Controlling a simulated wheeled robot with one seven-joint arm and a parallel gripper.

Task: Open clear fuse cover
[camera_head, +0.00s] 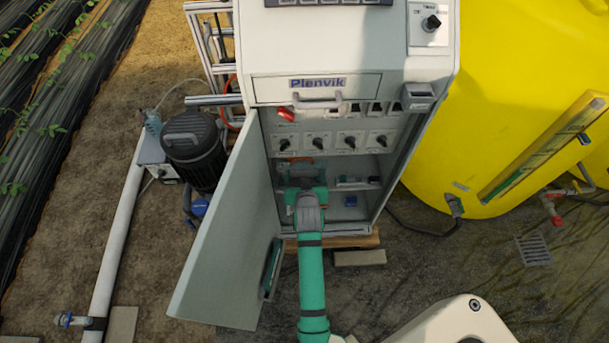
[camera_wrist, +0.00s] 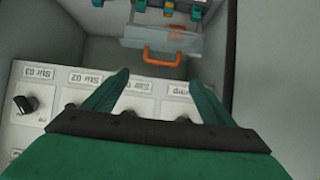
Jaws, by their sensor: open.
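The clear fuse cover (camera_wrist: 188,44) is a see-through panel with an orange handle (camera_wrist: 163,57) along its near edge. It shows at the top middle of the wrist view, next to a row of green and orange parts. My gripper (camera_wrist: 160,77) is open and empty. Its two green fingers point toward the cover, with the orange handle just beyond the fingertips and between them in the picture. I see no contact. In the head view my gripper (camera_head: 303,180) reaches into the open cabinet and hides most of the cover.
The cabinet door (camera_head: 230,235) stands open on the left. A row of black knobs (camera_head: 350,142) lies above the opening; one knob (camera_wrist: 25,104) shows at the left of the wrist view. A yellow tank (camera_head: 520,100) stands right.

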